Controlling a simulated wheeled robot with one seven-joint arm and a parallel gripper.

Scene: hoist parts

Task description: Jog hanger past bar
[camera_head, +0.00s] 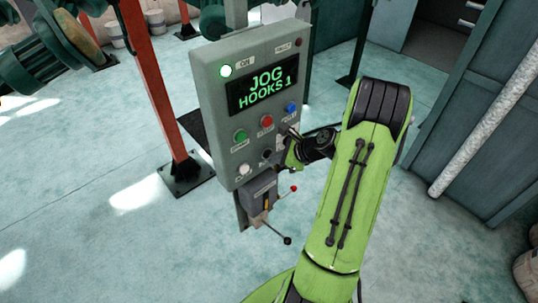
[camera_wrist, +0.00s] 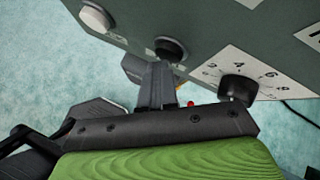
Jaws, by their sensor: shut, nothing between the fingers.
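A grey control panel (camera_head: 213,100) stands upright in the head view. Its display (camera_head: 262,90) reads "JOG HOOKS 1" in green, and the ON lamp (camera_head: 226,71) is lit. My gripper (camera_wrist: 160,72) is shut and empty at the panel's lower part. In the wrist view its fingertips are close to a black button (camera_wrist: 170,47); I cannot tell whether they touch it. A white button (camera_wrist: 95,17) lies to the left and a numbered dial knob (camera_wrist: 238,90) to the right. I cannot make out a hanger or a bar for certain.
A small box (camera_head: 259,193) with red-tipped and black-tipped levers hangs below the panel. An orange post (camera_head: 148,75) and green machinery (camera_head: 50,52) stand left. A teal cabinet (camera_head: 480,110) stands right. Open floor lies lower left.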

